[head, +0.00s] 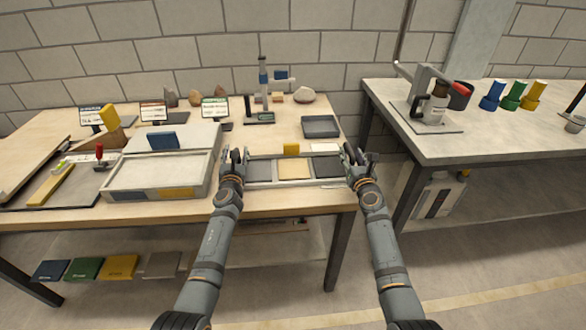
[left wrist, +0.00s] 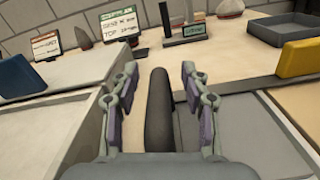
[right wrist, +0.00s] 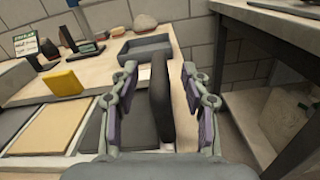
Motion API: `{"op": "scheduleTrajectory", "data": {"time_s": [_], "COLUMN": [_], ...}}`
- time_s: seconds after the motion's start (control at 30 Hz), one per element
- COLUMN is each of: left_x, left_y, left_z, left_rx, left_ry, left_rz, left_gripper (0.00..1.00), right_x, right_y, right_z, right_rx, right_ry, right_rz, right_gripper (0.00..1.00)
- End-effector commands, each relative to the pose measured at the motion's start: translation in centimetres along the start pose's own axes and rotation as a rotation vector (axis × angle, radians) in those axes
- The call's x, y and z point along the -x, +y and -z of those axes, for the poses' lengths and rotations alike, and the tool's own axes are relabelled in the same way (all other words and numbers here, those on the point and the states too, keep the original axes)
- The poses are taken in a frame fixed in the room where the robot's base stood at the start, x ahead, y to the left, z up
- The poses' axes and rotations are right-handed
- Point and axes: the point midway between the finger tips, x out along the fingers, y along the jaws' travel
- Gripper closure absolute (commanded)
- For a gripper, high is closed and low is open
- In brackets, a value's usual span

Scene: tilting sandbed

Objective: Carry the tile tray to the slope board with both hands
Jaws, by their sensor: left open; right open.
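The tile tray (head: 276,170) lies on the wooden table near its front right part. It holds a dark tile, a tan tile (head: 294,169) and another dark tile in a row. My left gripper (head: 236,158) is at its left end, open, with a dark handle bar (left wrist: 158,110) between its fingers. My right gripper (head: 353,155) is at its right end, open, with the other dark handle bar (right wrist: 161,100) between its fingers. Neither gripper is closed on its bar. I cannot tell surely which board at the left is the slope board.
A pale shallow box (head: 122,192) stands just left of the tray. A yellow block (head: 291,149) stands at the tray's back edge, and a grey bin (head: 320,126) behind it. A wooden board (head: 28,158) lies far left. A gap separates the right-hand bench (head: 470,148).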

Motion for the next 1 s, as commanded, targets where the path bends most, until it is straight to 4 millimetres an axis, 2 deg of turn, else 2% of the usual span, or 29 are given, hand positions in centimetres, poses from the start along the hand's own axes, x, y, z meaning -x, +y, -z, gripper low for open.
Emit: {"op": "scheduleTrajectory", "data": {"time_s": [0.03, 0.07, 0.37, 0.83, 0.87, 1.0], "left_x": [0.01, 0.01, 0.03, 0.03, -0.07, -0.07], "left_y": [0.0, 0.0, -0.01, 0.02, 0.11, 0.16], "left_z": [0.01, 0.0, 0.01, 0.02, -0.53, -0.72], "left_rx": [0.0, 0.0, 0.001, -0.001, 0.0, -0.001], "left_ry": [0.0, 0.0, 0.0, 0.001, -0.008, -0.007], "left_rz": [0.0, 0.0, 0.0, -0.001, -0.002, -0.002], "left_gripper": [0.55, 0.59, 1.0, 1.0, 1.0, 1.0], "right_x": [0.01, 0.01, 0.03, 0.04, -0.06, -0.06], "right_y": [0.01, 0.01, -0.01, -0.07, 0.0, 0.02], "right_z": [0.01, 0.01, 0.02, 0.03, -0.54, -0.73], "right_rx": [0.0, 0.0, 0.0, 0.0, 0.0, 0.0], "right_ry": [0.0, 0.0, 0.0, 0.0, -0.009, -0.008], "right_rz": [0.0, 0.0, 0.0, 0.001, 0.001, 0.002], "right_gripper": [0.55, 0.59, 1.0, 1.0, 1.0, 1.0]}}
